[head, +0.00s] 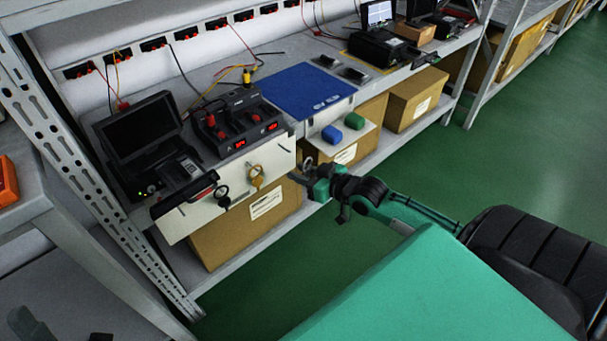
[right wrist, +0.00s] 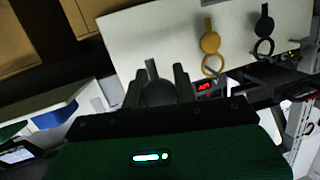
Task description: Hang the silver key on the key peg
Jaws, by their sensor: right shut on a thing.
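My right gripper (head: 312,183) is shut on the silver key (head: 308,163), whose grey ring shows just above the fingers, to the right of the white key panel (head: 188,222). In the right wrist view the fingers (right wrist: 161,82) hold a dark grey piece between them, with a thin part sticking out past them. A gold key (head: 256,178) and a black key (head: 222,196) hang on the panel's front. Both keys also show in the right wrist view, the gold one (right wrist: 210,42) nearer the gripper. My left gripper is not in view.
Above the panel, the shelf holds a black device with a screen (head: 140,133), a charger (head: 238,122) with red displays, and a blue mat (head: 308,90). Cardboard boxes (head: 243,228) stand on the lower shelf. A metal upright (head: 82,180) stands left. Green floor is clear at right.

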